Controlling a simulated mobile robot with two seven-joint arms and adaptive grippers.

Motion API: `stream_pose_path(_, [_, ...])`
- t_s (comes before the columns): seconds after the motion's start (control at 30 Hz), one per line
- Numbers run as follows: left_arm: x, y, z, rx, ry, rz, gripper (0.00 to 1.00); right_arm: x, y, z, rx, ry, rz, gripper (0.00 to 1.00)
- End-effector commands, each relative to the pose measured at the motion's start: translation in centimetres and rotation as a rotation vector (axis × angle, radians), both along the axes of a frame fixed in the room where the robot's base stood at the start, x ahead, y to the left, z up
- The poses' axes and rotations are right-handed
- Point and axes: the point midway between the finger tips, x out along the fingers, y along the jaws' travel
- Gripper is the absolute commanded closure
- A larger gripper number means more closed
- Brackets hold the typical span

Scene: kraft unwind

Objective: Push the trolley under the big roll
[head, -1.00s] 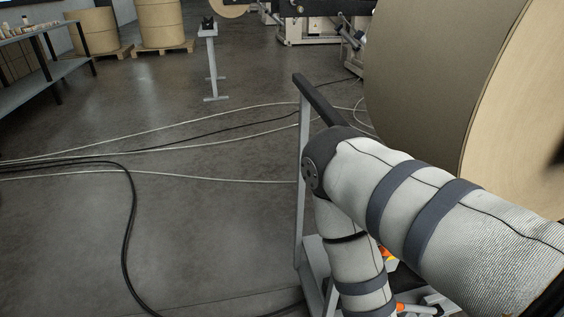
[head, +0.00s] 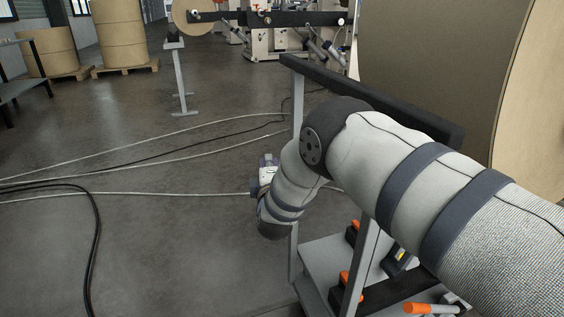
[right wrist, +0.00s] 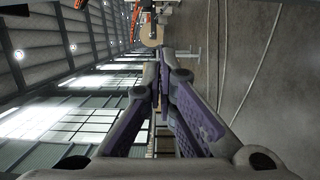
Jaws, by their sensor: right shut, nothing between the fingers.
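The trolley is a grey metal frame with a black push bar (head: 300,66) and a low grey shelf (head: 318,262), in the lower right of the head view. The big roll (head: 435,70) of brown paper stands behind it at the right, cut off by the frame. My right arm crosses in front of the trolley and hides part of its bar and frame. My right gripper (head: 267,165) is small and partly hidden beyond the forearm, left of the trolley's upright. In the right wrist view its fingers (right wrist: 161,62) are shut and empty. My left gripper is out of view.
Orange-and-black tools (head: 430,308) lie on the trolley's shelf. Pale and black cables (head: 95,225) run across the floor at left. A grey stand (head: 178,80), brown rolls on pallets (head: 122,35) and machinery (head: 270,35) stand farther back. The floor at centre left is otherwise clear.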

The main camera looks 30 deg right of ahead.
Motion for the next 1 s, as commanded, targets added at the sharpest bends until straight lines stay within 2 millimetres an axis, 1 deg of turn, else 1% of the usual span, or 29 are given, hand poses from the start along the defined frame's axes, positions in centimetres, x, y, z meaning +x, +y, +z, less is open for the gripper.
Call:
stream_pose_path(0.03, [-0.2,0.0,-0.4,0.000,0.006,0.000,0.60,0.9,-0.5,-0.4,0.000,0.000,-0.001,1.00])
stream_pose_path(0.07, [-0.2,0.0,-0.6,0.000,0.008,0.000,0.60,1.4,-0.8,-0.3,0.000,-0.001,-0.001,1.00])
stream_pose_path(0.1, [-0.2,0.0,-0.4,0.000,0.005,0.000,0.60,1.2,-1.7,-0.2,0.001,0.003,-0.003,1.00])
stream_pose_path(0.2, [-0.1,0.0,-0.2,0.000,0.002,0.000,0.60,0.7,-3.1,0.0,0.000,0.001,-0.001,1.00])
stream_pose_path(0.3, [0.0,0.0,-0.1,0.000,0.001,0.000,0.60,0.5,-4.0,0.0,0.000,0.001,0.000,1.00])
stream_pose_path(0.4, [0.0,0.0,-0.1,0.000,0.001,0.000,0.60,0.4,-4.5,0.0,0.000,0.002,0.000,1.00])
stream_pose_path(0.7, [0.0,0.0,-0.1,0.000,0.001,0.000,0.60,0.3,-4.6,-0.1,0.000,0.002,0.002,1.00])
stream_pose_path(0.77, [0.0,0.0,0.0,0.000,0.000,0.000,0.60,0.2,-4.9,-0.1,-0.001,0.003,0.001,1.00])
stream_pose_path(0.87, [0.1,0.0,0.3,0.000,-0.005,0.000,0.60,-0.2,-6.6,0.1,-0.003,0.003,-0.001,1.00])
stream_pose_path(1.0, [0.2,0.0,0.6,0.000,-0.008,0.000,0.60,-0.8,-9.3,0.2,-0.004,-0.001,-0.009,1.00])
